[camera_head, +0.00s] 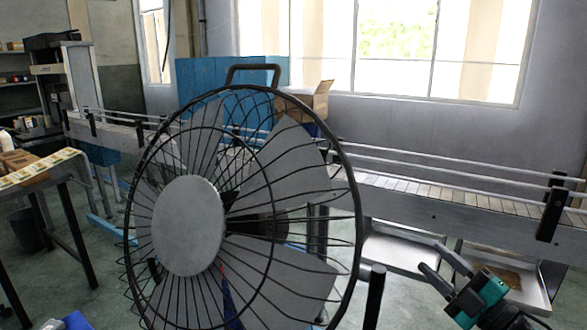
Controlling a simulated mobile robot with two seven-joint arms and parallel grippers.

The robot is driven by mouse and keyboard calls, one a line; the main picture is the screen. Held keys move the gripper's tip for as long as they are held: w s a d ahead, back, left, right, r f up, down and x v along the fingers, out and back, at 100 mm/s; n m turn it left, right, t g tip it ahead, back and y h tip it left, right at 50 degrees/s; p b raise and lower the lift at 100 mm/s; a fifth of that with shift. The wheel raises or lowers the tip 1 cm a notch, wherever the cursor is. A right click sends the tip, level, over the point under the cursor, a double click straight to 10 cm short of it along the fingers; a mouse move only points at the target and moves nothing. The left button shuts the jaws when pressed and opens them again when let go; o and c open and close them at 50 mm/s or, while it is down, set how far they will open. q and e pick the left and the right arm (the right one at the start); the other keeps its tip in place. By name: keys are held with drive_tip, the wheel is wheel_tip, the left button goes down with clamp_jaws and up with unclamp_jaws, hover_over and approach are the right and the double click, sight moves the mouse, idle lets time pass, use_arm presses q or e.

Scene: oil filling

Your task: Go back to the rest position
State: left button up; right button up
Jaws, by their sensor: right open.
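My right gripper (441,266) is at the lower right of the head view. Its two dark fingers are spread apart with nothing between them. It is in front of the conveyor frame and to the right of a large fan. The teal and black wrist part shows behind the fingers. My left gripper does not show in the head view.
A large caged fan (188,226) stands close in front and blocks much of the middle. A conveyor (440,200) with rails runs behind it under the window. An open cardboard box (312,101) is at the back. A table (40,176) with papers stands at the left.

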drive_tip(key=s+a+f+m+g+h, duration=0.3)
drive_tip(key=s+f+m, duration=0.5)
drive_tip(key=s+f, duration=0.3)
drive_tip(key=s+a+f+m+g+h, duration=0.4)
drive_tip(key=s+a+f+m+h, duration=0.2)
drive_tip(key=s+f, duration=0.5)
wheel_tip(320, 180, down, 4)
drive_tip(key=a+m, duration=0.1)
drive_tip(key=m, duration=0.1)
drive_tip(key=shift+s+a+m, duration=0.2)
drive_tip(key=shift+a+m, duration=0.05)
drive_tip(key=shift+m, duration=0.15)
